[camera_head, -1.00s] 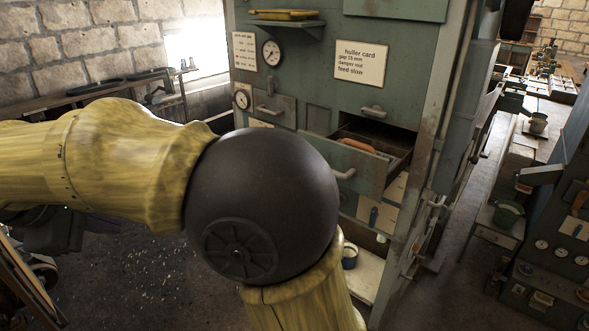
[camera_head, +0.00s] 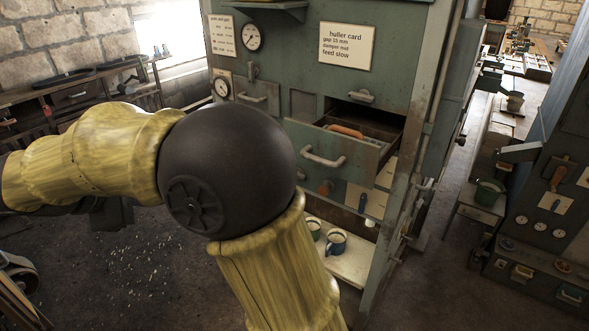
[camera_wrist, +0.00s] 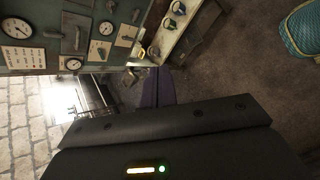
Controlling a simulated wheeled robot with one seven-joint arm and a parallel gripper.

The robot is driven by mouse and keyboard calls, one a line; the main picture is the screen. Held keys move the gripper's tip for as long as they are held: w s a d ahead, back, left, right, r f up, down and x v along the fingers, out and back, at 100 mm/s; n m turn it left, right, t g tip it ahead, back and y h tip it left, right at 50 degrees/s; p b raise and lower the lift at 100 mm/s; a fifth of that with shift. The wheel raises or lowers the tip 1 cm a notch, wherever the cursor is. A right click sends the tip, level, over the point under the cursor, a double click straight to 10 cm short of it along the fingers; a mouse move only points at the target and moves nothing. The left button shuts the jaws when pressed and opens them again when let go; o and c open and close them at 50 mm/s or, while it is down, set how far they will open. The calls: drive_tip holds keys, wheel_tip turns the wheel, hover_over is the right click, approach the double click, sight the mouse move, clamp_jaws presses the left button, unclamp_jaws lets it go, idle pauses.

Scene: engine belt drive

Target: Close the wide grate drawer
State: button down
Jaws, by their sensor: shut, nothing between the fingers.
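A wide grey-green drawer (camera_head: 333,151) stands pulled out of the cabinet (camera_head: 300,60) in the head view. Its front carries a pale bar handle (camera_head: 322,158). An orange-handled tool (camera_head: 345,131) lies inside it. I take this as the grate drawer, though no label on it is readable. My gripper (camera_wrist: 160,74) shows in the wrist view as dark purple fingers, shut and empty, apart from the drawer. In the head view, my arm's large dark joint stands left of the drawer front and my gripper cannot be clearly made out.
A lower shelf (camera_head: 350,264) holds mugs (camera_head: 336,243) below the drawer. A smaller closed drawer (camera_head: 258,95) is at the left of the cabinet. A bench (camera_head: 75,85) stands by the wall. Floor at lower left is mostly clear.

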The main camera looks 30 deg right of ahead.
drive_tip(key=w+d+f+n+t+h, duration=0.1)
drive_tip(key=d+f+n+h, duration=0.2)
drive_tip(key=d, duration=0.9)
drive_tip(key=w+d+f+n+t+h, duration=0.1)
drive_tip(key=d+f+n+h, duration=0.3)
drive_tip(key=d+f, duration=0.5)
drive_tip(key=w+d+n, duration=0.1)
drive_tip(key=d+n, duration=0.1)
drive_tip(key=d, duration=0.1)
drive_tip(key=shift+f+t+h, duration=0.3)
drive_tip(key=shift+f+t, duration=0.05)
drive_tip(key=shift+t, duration=0.05)
drive_tip(key=shift+d, duration=0.1)
drive_tip(key=p+x, duration=0.7)
drive_tip(key=x, duration=0.7)
drive_tip(key=shift+p, duration=0.4)
